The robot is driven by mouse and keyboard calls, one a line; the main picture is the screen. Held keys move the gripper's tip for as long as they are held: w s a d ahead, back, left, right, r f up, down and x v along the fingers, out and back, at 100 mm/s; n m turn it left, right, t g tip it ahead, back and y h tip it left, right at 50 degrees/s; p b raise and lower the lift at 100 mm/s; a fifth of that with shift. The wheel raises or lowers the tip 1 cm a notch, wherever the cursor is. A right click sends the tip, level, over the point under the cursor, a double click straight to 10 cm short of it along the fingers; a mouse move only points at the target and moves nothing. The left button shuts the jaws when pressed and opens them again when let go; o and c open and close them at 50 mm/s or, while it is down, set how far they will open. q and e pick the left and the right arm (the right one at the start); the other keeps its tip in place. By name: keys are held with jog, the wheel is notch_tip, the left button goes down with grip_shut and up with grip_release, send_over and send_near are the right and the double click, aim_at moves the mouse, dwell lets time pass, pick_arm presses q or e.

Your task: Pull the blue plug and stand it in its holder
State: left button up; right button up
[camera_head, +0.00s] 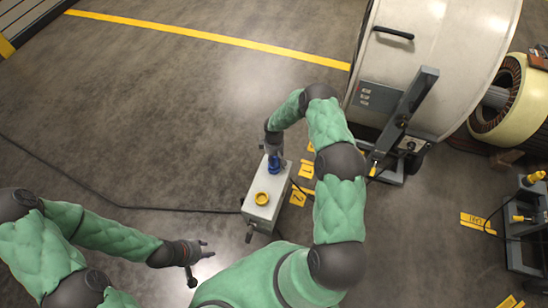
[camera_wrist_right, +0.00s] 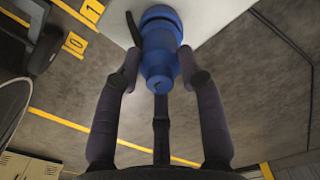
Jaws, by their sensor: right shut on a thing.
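The blue plug (camera_head: 274,163) is at the far end of the top of a light grey box (camera_head: 252,213). My right gripper (camera_head: 272,147) is at the plug; in the right wrist view its fingers (camera_wrist_right: 160,82) are shut on the blue plug (camera_wrist_right: 160,42). The plug's far end meets the pale box face there, and I cannot tell whether it is seated or just clear. A round yellow piece (camera_head: 262,198) sits on the same box, nearer to me; I cannot tell if it is the holder. My left gripper (camera_head: 201,263) is open and empty, low over the floor.
A large pale drum (camera_head: 440,50) on a dark stand (camera_head: 405,120) stands at upper right. A second stand (camera_head: 530,225) with a yellow plug (camera_head: 536,177) is at the right edge. Black cable (camera_head: 150,208) crosses the floor. Left floor is otherwise clear.

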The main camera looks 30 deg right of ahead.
jog(key=shift+r+p, duration=1.7)
jog(key=shift+r, duration=1.6)
